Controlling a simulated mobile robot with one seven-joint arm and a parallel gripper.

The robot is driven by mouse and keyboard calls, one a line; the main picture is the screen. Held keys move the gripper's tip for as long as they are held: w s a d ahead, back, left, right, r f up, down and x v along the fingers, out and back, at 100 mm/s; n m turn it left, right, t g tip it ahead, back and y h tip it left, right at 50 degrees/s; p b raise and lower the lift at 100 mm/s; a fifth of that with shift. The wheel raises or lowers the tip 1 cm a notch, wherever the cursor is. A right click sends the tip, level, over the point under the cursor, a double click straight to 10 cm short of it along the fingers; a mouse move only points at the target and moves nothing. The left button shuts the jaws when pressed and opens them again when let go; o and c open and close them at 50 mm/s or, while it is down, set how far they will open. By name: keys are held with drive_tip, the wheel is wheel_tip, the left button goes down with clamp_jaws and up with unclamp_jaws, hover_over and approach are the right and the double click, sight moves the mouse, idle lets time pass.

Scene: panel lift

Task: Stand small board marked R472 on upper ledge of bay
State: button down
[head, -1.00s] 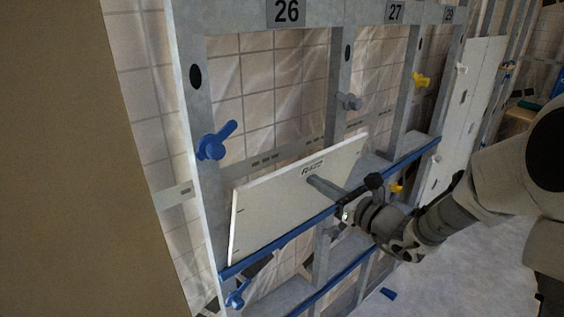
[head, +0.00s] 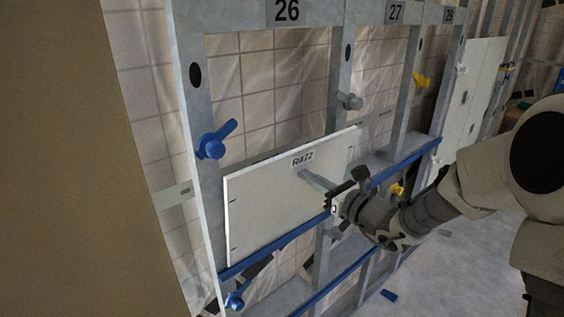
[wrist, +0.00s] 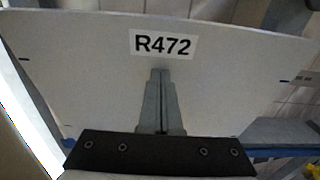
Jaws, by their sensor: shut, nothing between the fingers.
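The small white board marked R472 (head: 270,200) stands on the blue-edged upper ledge (head: 385,172) of bay 26, close to upright against the frame. The board fills much of the wrist view (wrist: 90,70), its label facing me. My gripper (head: 303,175) is shut with nothing between its fingers. Its fingertips are at the board's face just below the label, and in the wrist view the closed fingers (wrist: 160,75) point at it. Whether they touch the board I cannot tell. The board's lower back edge is hidden.
A blue clamp handle (head: 215,140) is on the left post, a grey one (head: 350,101) on the middle post and a yellow one (head: 421,80) further right. A lower blue rail (head: 345,278) runs below. A large white panel (head: 472,95) stands at right.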

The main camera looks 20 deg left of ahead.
drive_tip(key=shift+b+x, duration=0.4)
drive_tip(key=shift+x, duration=1.25)
drive_tip(key=shift+d, duration=0.1)
drive_tip(key=v, duration=1)
drive_tip(key=shift+b, duration=0.35)
idle(0.6)
